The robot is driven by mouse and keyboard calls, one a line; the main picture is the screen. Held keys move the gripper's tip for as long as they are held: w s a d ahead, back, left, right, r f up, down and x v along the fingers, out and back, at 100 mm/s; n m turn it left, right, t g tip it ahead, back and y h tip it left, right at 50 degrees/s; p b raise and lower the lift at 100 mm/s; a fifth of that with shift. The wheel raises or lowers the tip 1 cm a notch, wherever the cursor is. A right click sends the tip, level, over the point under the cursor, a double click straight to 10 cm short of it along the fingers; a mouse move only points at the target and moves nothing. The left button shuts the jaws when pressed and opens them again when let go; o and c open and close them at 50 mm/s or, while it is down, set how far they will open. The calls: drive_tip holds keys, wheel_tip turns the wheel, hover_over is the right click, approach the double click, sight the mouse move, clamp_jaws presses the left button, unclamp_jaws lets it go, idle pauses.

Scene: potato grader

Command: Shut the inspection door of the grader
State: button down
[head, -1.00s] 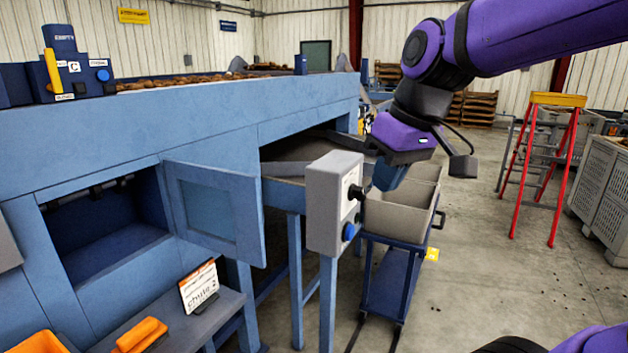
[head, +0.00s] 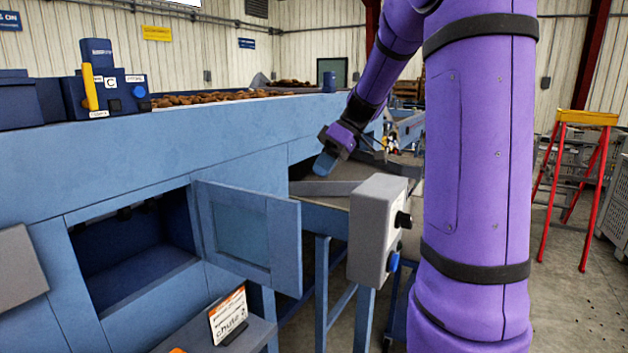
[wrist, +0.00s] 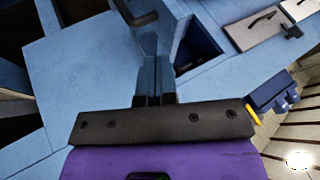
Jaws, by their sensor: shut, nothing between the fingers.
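The inspection door (head: 243,232) is a blue framed panel on the front of the blue grader (head: 150,150). It stands open, swung out from the right side of a dark square opening (head: 130,245). My gripper (head: 324,163) is beyond the door's free edge, up and to the right of it in the head view, apart from it. In the wrist view the fingers (wrist: 154,65) are together and empty. The door (wrist: 168,28) shows there just past the fingers, with the dark opening (wrist: 200,52) to its right.
A grey control box (head: 378,230) with a black knob and blue button stands on a post right of the door. A chute card (head: 229,314) stands on a ledge below the door. A red stepladder (head: 570,190) is at the far right.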

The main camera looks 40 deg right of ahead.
drive_tip(key=x, duration=0.8)
drive_tip(key=shift+a+f, duration=0.15)
drive_tip(key=shift+f, duration=0.15)
